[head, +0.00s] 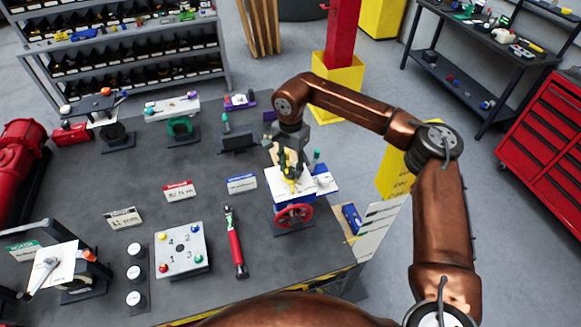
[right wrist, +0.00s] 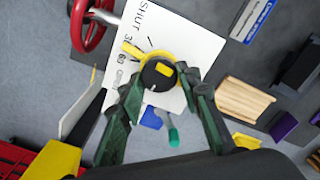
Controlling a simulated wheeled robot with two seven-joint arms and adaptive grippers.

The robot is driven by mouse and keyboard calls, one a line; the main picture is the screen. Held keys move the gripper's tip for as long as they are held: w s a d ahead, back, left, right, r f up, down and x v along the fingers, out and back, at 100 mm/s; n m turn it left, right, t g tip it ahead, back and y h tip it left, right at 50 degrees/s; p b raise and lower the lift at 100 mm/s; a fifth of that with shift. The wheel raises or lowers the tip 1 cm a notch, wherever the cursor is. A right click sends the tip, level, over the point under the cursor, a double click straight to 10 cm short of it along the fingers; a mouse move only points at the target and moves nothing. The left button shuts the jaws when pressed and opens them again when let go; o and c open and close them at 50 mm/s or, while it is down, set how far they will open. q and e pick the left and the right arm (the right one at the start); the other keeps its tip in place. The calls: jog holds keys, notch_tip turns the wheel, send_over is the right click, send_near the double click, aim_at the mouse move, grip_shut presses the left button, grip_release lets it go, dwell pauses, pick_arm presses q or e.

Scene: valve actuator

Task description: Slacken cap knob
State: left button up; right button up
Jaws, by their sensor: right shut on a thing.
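The cap knob (right wrist: 158,75) is black with a yellow bar mark and sits in a yellow collar (right wrist: 135,50). It stands on a white plate (right wrist: 195,45) printed with "SHUT" and other marks. The plate also shows in the head view (head: 276,184), above a red handwheel (head: 294,216). My right gripper (right wrist: 165,82) comes down over the plate with its green fingers on either side of the knob, shut on it. In the head view the right gripper (head: 290,172) hides most of the knob. My left gripper is not in view.
A red-handled wrench (head: 236,245), a numbered button panel (head: 181,249) and label cards (head: 179,190) lie left of the valve. A green-capped item (right wrist: 173,137) stands close to the plate. The bench's right edge is just beyond the valve.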

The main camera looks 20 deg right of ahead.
aim_at(291, 170)
jog(key=o, duration=1.2)
jog(key=shift+c, duration=0.2)
jog(key=shift+r, duration=0.1)
notch_tip(291, 170, up, 12)
